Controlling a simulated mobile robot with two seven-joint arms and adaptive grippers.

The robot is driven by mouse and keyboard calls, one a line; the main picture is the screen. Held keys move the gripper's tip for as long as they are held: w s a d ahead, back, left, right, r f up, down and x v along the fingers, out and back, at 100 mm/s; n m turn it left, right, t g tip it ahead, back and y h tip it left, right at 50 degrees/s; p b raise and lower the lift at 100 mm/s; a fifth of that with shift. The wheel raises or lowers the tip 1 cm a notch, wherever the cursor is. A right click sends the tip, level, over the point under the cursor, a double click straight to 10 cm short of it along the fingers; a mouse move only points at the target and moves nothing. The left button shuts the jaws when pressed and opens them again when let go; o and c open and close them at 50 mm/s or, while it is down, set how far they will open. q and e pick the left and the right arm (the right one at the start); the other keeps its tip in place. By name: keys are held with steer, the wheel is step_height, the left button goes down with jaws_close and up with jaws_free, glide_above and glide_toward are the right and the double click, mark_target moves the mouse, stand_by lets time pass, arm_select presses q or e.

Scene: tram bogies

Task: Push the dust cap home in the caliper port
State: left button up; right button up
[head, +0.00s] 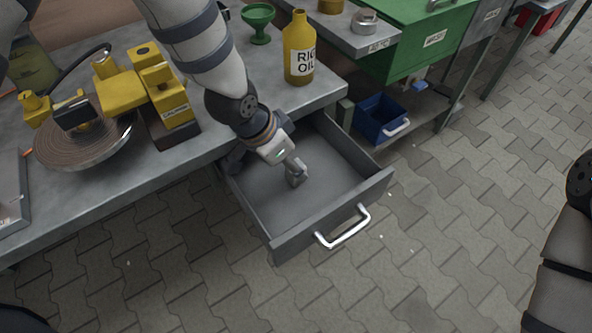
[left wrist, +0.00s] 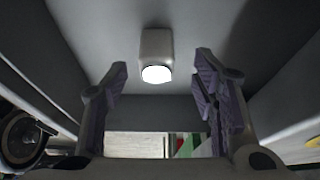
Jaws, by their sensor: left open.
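The yellow caliper (head: 160,95) stands on the bench at the left, on a dark block beside a brake disc (head: 85,145). I cannot make out its port. My left gripper (head: 297,176) is inside the open drawer (head: 325,217), pointing down. In the left wrist view its two purple-padded fingers (left wrist: 163,100) are apart, with nothing held between them. A small grey rounded piece with a bright white end (left wrist: 157,55) shows against the grey drawer surface beyond the fingertips. I cannot tell whether it is the dust cap. My right gripper is out of view.
The drawer walls stand close around my left gripper, and its silver handle (head: 343,228) faces the floor. A yellow oil bottle (head: 299,50) and a green funnel-like cup (head: 258,20) stand on the bench. A blue bin (head: 380,119) sits on a low shelf. The paved floor in front is clear.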

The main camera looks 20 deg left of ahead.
mark_target(294, 182)
arm_select(q)
steer(key=x, duration=0.4)
steer(key=shift+s+d+f+b, duration=0.1)
steer(key=shift+d+b, duration=0.05)
steer(key=shift+b, duration=0.15)
steer(key=c, duration=1.2)
